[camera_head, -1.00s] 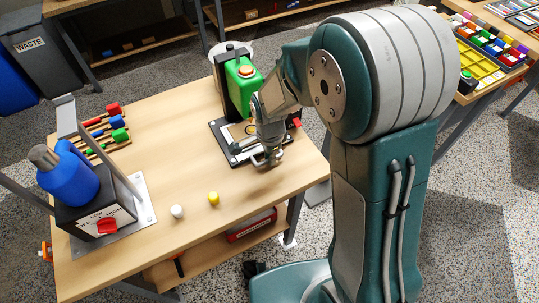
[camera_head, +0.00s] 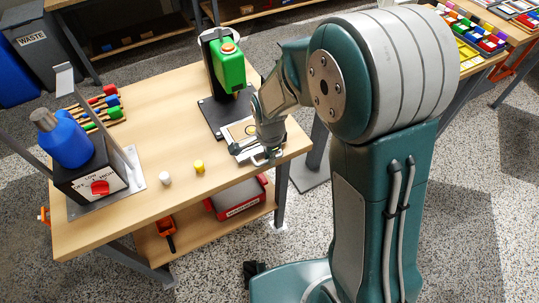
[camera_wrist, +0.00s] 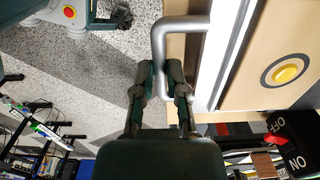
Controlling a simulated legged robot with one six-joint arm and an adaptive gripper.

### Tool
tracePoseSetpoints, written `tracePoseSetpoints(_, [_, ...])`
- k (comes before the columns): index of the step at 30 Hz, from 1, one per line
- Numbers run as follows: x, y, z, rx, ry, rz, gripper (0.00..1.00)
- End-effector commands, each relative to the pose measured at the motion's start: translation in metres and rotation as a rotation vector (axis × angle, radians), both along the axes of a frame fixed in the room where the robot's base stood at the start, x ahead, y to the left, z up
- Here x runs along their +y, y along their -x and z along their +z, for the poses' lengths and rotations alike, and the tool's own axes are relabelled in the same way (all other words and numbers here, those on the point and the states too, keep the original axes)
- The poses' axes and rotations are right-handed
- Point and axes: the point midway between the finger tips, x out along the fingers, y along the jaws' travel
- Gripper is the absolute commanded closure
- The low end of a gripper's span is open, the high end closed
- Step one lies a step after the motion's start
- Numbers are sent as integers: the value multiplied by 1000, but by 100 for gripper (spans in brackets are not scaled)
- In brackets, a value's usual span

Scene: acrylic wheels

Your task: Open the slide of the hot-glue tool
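The hot-glue tool (camera_head: 230,70) is green with an orange top and stands on a black base at the table's far right corner. Its slide (camera_head: 232,131), a light plate with a yellow disc, sticks out in front of the green body. In the wrist view the slide's metal edge (camera_wrist: 226,50) and disc (camera_wrist: 286,73) are to the right. My gripper (camera_head: 266,158) is at the slide's front. The grey bar handle (camera_wrist: 157,40) runs between its fingers (camera_wrist: 160,75), which appear closed on it.
A blue bottle (camera_head: 68,143) stands on a black box at the table's left. Coloured handled tools (camera_head: 98,108) lie behind it. A white piece (camera_head: 165,178) and a yellow piece (camera_head: 199,167) lie near the front edge. A black ON/OFF box (camera_wrist: 290,145) is near my gripper.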

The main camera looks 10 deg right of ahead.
Motion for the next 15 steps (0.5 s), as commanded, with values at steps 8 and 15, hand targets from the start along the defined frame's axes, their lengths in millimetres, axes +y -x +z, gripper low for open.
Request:
tracePoseSetpoints(8, [-1, -2, 1, -7, 0, 0, 100])
tracePoseSetpoints(15, [-2, -2, 1, -5, -1, 0, 49])
